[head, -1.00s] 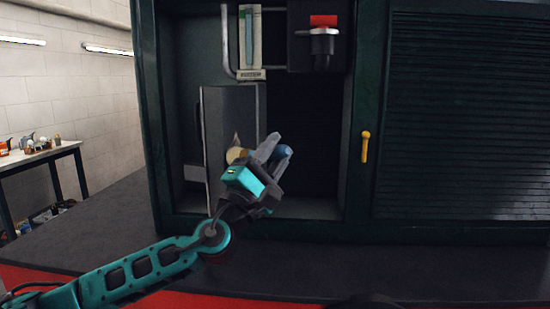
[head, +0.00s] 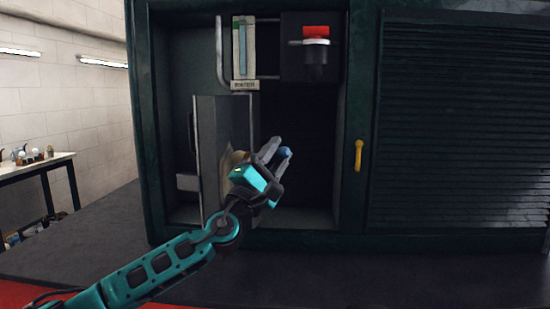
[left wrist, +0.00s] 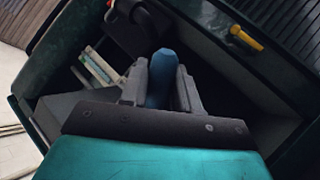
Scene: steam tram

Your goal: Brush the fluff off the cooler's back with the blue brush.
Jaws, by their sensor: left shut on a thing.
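My left gripper (head: 272,150) is shut on the blue brush, whose rounded blue end (head: 285,153) sticks out past the fingers. The brush's blue handle also shows between both fingers in the left wrist view (left wrist: 161,78). A tan tuft (head: 238,158), apparently the bristles, shows at the gripper's left side against an upright grey panel (head: 222,125) in the open cabinet. This panel may be the cooler's back, but I cannot tell for certain. The gripper hides its lower right part, and I cannot make out any fluff. My right gripper is not in view.
The dark green cabinet frame (head: 145,130) surrounds the opening. A pale gauge (head: 243,50) and a red-topped fitting (head: 316,45) sit above the gripper. A yellow handle (head: 358,155) is right of the opening, beside a slatted shutter (head: 460,120). The opening's dark right part looks empty.

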